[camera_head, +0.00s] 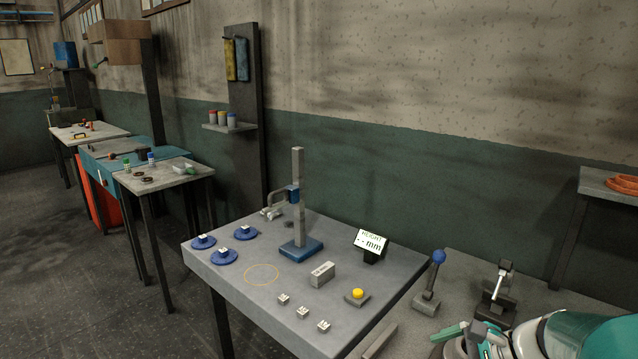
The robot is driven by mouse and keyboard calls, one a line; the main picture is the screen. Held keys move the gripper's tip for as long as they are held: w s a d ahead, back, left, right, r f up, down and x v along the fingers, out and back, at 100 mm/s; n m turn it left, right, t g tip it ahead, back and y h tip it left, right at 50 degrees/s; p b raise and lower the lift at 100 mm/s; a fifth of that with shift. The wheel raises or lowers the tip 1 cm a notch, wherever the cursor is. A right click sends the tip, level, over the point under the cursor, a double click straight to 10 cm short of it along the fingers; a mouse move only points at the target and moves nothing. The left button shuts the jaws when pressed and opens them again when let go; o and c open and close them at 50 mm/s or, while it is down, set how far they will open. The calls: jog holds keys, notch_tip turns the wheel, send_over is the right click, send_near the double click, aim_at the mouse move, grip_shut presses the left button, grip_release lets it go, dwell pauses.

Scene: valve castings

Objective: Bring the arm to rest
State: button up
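White and teal rounded parts at the lower right edge look like my arm, low over the right-hand bench (465,270). My gripper's fingers cannot be made out, so its opening does not show. Nothing held by the arm is visible. The grey inspection table (225,275) is left of the arm. On it stands a height gauge (299,200) with a blue base, beside a display (371,244) reading "HEIGHT -- mm".
The table also holds blue discs (225,257) with white pieces, a drawn yellow ring (262,275), a grey block (322,274), a yellow button (357,294) and small marked blocks (303,312). A blue-knobbed lever (437,258) and a clamp (499,287) rise near the arm.

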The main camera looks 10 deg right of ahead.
jog(key=s+a+r+n+h, duration=0.3)
jog(key=a+n, duration=0.5)
jog(key=n, duration=0.1)
jog(key=s+a+r+n+h, duration=0.3)
jog(key=a+n, duration=0.4)
jog(key=n, duration=0.3)
jog(key=shift+a+r+n+g, duration=0.2)
jog(key=shift+a+n+g, duration=0.1)
jog(key=shift+a, duration=0.05)
jog(key=shift+c, duration=0.2)
